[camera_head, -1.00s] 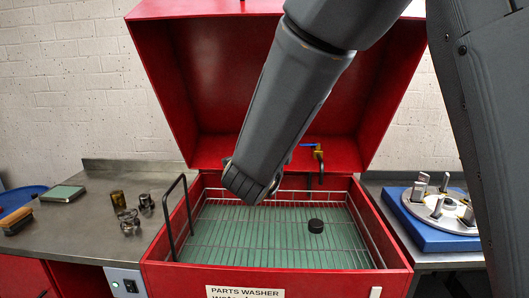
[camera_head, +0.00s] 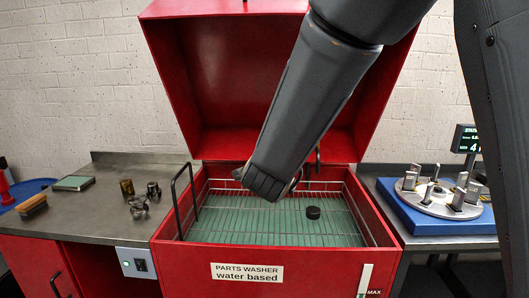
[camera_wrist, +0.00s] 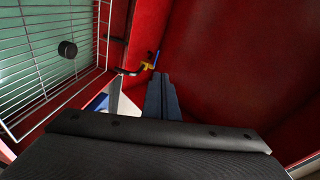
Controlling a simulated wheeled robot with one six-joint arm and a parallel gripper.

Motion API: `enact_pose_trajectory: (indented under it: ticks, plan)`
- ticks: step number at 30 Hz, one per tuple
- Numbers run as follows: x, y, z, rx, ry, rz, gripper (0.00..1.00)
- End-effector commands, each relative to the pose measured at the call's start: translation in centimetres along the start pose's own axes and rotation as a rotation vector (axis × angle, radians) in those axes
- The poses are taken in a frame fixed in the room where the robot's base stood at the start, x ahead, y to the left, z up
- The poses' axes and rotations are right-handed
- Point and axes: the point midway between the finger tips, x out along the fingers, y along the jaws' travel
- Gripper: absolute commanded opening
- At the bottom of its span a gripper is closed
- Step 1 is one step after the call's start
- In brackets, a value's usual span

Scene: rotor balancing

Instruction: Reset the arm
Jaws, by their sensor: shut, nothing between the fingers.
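My gripper (camera_wrist: 160,82) shows in the wrist view as two dark fingers together, shut and empty. It points toward the red inner wall of the parts washer, near a brass valve with a blue handle (camera_wrist: 149,65). In the head view my arm reaches down from the upper right over the open red parts washer (camera_head: 275,257), and the fingers are hidden behind my arm's end. A small black round part (camera_head: 313,212) lies on the washer's wire rack, right of my arm's end and apart from it. It also shows in the wrist view (camera_wrist: 67,49).
The red lid (camera_head: 215,85) stands open behind my arm. A steel bench (camera_head: 85,215) at left holds small metal parts (camera_head: 138,205), a brush (camera_head: 32,204) and a green-topped block (camera_head: 73,183). At right is a blue balancing stand (camera_head: 405,215) with a display (camera_head: 466,139).

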Motion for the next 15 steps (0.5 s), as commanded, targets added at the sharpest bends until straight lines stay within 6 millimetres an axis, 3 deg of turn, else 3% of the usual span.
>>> enact_pose_trajectory:
  ticks: [8, 11, 15]
  plan:
    - [0.3, 6.7, 0.5, -0.260, -0.198, 0.169, 0.00]
    - [-0.4, 10.9, 0.2, -0.413, -0.317, 0.262, 0.00]
    - [-3.3, 18.2, -1.2, -0.673, -0.535, 0.418, 0.00]
